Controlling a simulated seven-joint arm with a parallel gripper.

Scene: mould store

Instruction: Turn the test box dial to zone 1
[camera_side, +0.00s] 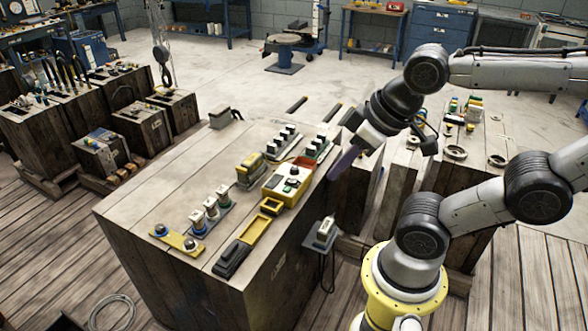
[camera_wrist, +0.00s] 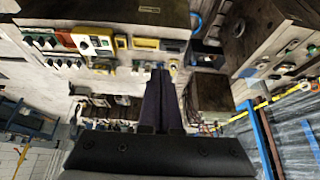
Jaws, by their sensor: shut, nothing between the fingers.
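The yellow test box (camera_side: 272,190) stands near the right edge of the wooden block top in the side view, with a pale panel on its face. A small dark round part on that panel, apparently the dial (camera_side: 291,183), is too small to read its zone. The test box also shows at upper left in the wrist view (camera_wrist: 82,43). My gripper (camera_side: 334,177) has dark purple fingers pointing down, to the right of the box and apart from it. In the wrist view its fingers (camera_wrist: 160,73) are together and empty.
The wooden block (camera_side: 160,205) also carries a yellow tray (camera_side: 247,241), a yellow plate with round knobs (camera_side: 175,241), and several white-and-black switches (camera_side: 210,207). A grey box (camera_side: 322,233) hangs on its right side. More loaded blocks stand at left and right.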

